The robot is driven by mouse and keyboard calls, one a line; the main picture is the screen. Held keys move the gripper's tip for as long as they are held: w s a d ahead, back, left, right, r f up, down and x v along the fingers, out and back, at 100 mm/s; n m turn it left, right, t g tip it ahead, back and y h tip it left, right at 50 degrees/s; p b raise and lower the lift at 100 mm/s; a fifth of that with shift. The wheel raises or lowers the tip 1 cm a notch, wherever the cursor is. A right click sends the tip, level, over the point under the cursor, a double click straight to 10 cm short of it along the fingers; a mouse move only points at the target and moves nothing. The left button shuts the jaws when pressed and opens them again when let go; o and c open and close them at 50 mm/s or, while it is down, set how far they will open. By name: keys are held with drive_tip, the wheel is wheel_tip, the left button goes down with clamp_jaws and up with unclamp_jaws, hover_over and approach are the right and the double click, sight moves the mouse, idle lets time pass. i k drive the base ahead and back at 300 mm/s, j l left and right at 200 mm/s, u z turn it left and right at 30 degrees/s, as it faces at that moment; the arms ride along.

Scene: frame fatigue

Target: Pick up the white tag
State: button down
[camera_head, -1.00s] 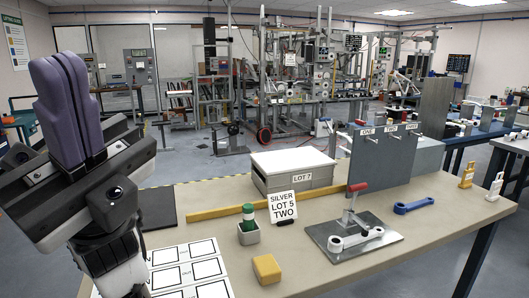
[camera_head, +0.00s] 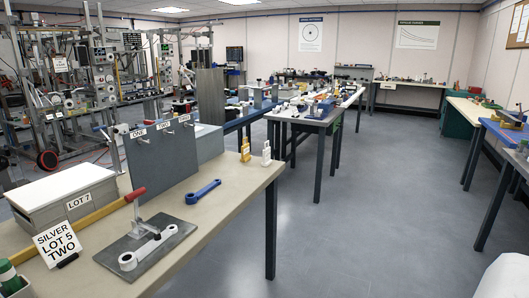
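The white tag (camera_head: 266,153) stands upright near the right end of the beige bench (camera_head: 225,205), close to its back right edge. A yellow tag (camera_head: 245,149) of similar shape stands just left of it, with a small gap between them. My gripper is out of view.
A blue wrench-like link (camera_head: 203,192) lies left of the tags. A metal plate with a red-handled clamp (camera_head: 144,247), a grey panel with pegs (camera_head: 162,160), a "LOT 7" box (camera_head: 62,190) and a lot card (camera_head: 61,244) stand further left. Open floor (camera_head: 350,225) lies to the right.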

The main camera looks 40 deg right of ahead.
sight(267, 160)
drive_tip(key=l+z, duration=0.2)
drive_tip(key=l, duration=0.25)
drive_tip(key=i+l+z, duration=0.15)
drive_tip(key=l, duration=0.25)
drive_tip(key=l+z, duration=0.2)
drive_tip(key=l, duration=0.2)
drive_tip(key=i+l+z, duration=0.15)
drive_tip(key=l, duration=0.25)
